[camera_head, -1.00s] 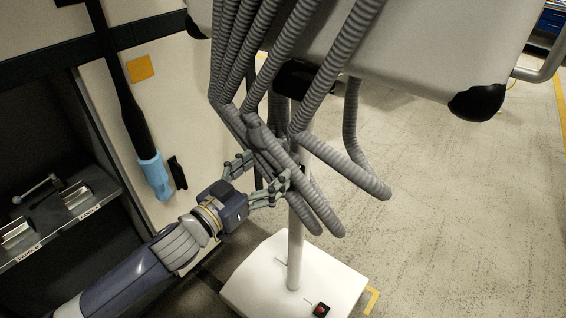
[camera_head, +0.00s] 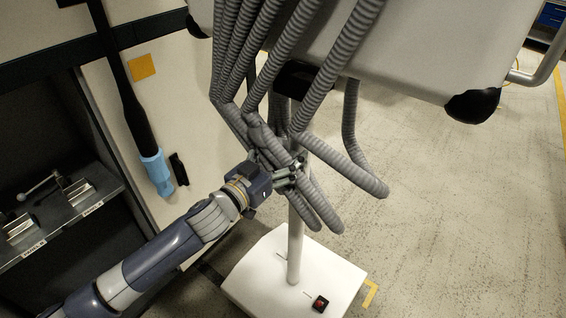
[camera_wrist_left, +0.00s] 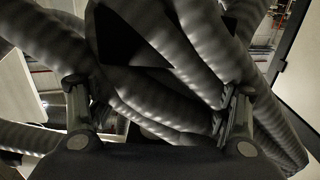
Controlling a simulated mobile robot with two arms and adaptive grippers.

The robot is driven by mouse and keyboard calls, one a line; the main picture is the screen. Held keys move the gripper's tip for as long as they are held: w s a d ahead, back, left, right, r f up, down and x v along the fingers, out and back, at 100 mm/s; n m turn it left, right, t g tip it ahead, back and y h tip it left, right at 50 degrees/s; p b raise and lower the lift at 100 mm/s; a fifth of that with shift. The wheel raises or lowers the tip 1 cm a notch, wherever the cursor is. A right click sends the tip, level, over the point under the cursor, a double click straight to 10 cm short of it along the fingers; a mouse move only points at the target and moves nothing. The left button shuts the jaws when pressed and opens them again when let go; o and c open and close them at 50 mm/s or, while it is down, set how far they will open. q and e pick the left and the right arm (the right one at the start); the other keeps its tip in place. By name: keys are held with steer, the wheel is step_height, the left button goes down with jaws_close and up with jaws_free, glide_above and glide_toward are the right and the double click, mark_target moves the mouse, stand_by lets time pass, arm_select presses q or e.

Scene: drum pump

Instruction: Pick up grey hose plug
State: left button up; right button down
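A bundle of grey ribbed hoses (camera_head: 350,166) hangs from the pale overhead unit. Several loop or end low around the white post. I cannot tell a separate grey plug apart from the hoses. My left gripper (camera_head: 284,174) is in among the lower hoses, beside the post. In the left wrist view the left gripper (camera_wrist_left: 158,112) has its two fingers wide apart, with grey hoses (camera_wrist_left: 165,75) crossing between and beyond them. Its fingertips are partly hidden by the hoses in the head view. My right gripper is in neither view.
The white post (camera_head: 295,245) stands on a white base (camera_head: 255,285) with a red button. A blue-ended black handle (camera_head: 154,172) hangs on the left panel. A shelf (camera_head: 60,225) with metal holders is at left. The floor at right is clear.

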arm_select(q)
steer(key=c, duration=0.8)
steer(key=shift+o, duration=0.2)
steer(key=shift+r, duration=0.15)
